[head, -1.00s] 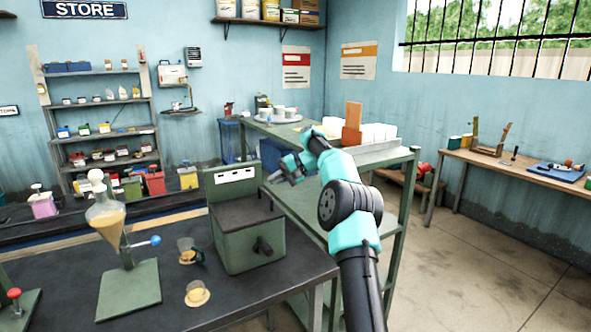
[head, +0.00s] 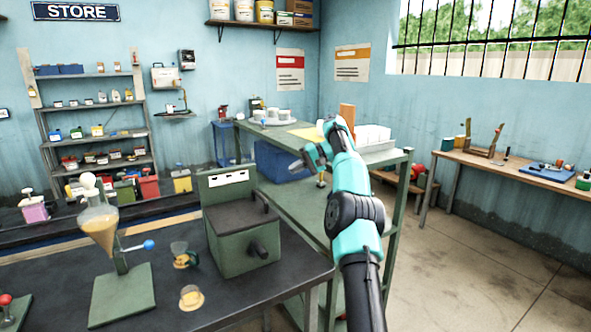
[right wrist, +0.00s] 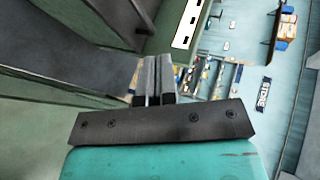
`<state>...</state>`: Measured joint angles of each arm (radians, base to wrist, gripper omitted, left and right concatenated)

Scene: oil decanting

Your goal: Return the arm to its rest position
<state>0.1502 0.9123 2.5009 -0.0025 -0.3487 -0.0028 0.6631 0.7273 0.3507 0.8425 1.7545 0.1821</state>
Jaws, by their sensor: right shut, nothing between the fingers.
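My right arm comes up from the bottom right in the head view, with its right gripper (head: 303,163) in front of the green shelf bench. In the right wrist view the two fingers of the right gripper (right wrist: 154,78) are together with nothing between them. A separating funnel (head: 101,228) with amber oil hangs on a green stand (head: 124,292) on the dark bench. Two small glass vessels with amber liquid, a beaker (head: 181,257) and a cup (head: 190,297), stand beside it. My left gripper is not in view.
Open floor (head: 480,250) lies to the right.

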